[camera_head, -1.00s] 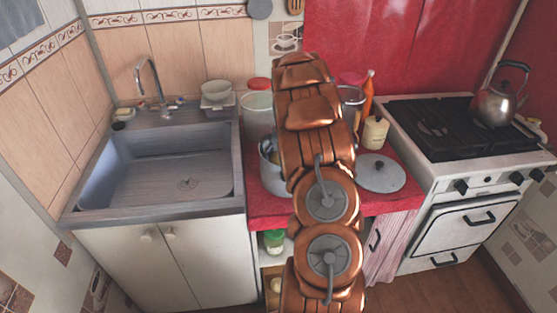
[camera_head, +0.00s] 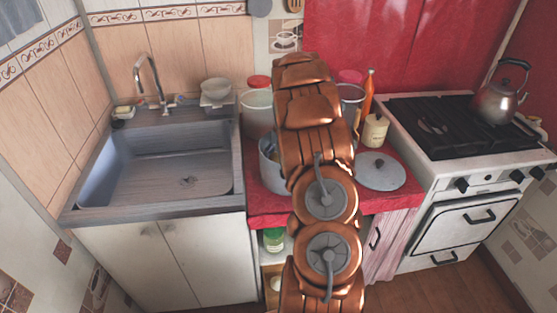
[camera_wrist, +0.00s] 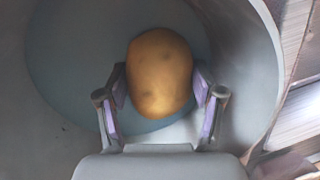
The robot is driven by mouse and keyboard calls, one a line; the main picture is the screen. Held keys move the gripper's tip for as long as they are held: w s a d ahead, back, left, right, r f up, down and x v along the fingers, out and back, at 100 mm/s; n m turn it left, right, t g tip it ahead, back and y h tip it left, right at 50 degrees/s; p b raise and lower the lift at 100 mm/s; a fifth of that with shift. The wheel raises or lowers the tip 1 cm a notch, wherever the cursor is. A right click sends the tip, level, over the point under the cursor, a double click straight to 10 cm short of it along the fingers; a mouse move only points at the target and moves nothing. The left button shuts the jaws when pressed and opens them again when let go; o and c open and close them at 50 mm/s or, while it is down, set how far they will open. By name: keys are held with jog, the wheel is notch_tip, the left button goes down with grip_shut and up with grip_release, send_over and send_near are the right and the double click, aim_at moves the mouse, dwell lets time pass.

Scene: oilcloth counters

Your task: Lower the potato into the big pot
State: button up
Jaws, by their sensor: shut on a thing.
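The potato (camera_wrist: 160,72) is yellow-brown and oval. In the wrist view my gripper (camera_wrist: 160,88) is shut on it, one finger pad on each side. Around and behind the potato is the grey interior of the big pot (camera_wrist: 60,60), with its round floor and curved wall. I cannot tell whether the potato touches the floor. In the head view the pot (camera_head: 270,165) shows only its left side on the red counter. My arm covers the rest of it, and my gripper and the potato are hidden there.
A pot lid (camera_head: 381,171) lies on the red counter (camera_head: 270,212) right of my arm. A cream jar (camera_head: 375,131) and an orange bottle (camera_head: 368,92) stand behind it. The sink (camera_head: 155,170) is at the left. The stove (camera_head: 450,130) with a kettle (camera_head: 497,100) is at the right.

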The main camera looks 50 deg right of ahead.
jog(key=shift+f+b, duration=0.6)
jog(key=shift+f, duration=1.1)
dwell(1.1)
jog(key=o, duration=1.3)
jog(key=shift+o, duration=0.2)
jog(key=shift+r, duration=0.1)
jog(key=r, duration=0.3)
jog(key=d+r, duration=0.1)
jog(key=r, duration=0.3)
jog(key=d+r, duration=0.1)
jog(key=r, duration=0.3)
jog(key=shift+s, duration=0.3)
jog(key=shift+r, duration=0.3)
jog(key=shift+a, duration=0.1)
